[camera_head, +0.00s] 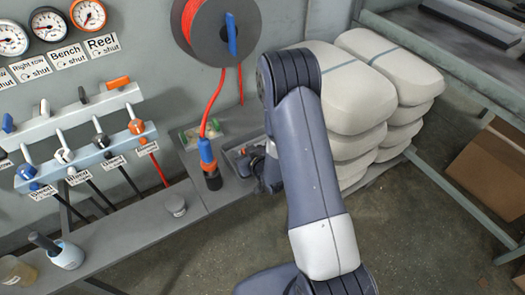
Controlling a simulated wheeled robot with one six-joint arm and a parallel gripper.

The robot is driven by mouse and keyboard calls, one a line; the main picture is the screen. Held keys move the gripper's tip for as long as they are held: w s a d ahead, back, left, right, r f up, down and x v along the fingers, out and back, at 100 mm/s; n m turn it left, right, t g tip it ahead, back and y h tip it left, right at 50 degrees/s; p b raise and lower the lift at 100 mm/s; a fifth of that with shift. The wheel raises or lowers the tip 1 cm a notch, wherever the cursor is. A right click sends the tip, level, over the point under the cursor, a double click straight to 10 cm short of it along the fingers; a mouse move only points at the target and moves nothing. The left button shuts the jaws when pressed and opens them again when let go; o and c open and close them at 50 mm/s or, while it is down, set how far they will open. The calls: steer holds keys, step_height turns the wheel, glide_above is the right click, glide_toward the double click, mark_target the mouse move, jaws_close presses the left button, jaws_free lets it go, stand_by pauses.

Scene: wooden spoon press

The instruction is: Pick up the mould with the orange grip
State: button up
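I cannot clearly make out a mould with an orange grip. A small grey tray (236,153) stands on the grey bench by the wall, with a small orange-red spot inside it. My gripper (262,168) is at that tray, small, dark and partly covered by my own arm. Its fingers cannot be told apart, so I cannot see whether it is open or holds anything. Part of the tray and whatever lies in it are hidden behind the gripper and arm.
A red hose with a blue, orange and black nozzle (209,168) hangs from a reel (212,32) just left of the tray. Valve levers (98,135), some orange, line the wall. White sacks (345,95) are stacked at right. A round grey knob (176,205) sits on the bench (140,235).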

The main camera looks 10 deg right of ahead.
jaws_close()
stand_by(0.5)
steer(key=shift+w, duration=0.1)
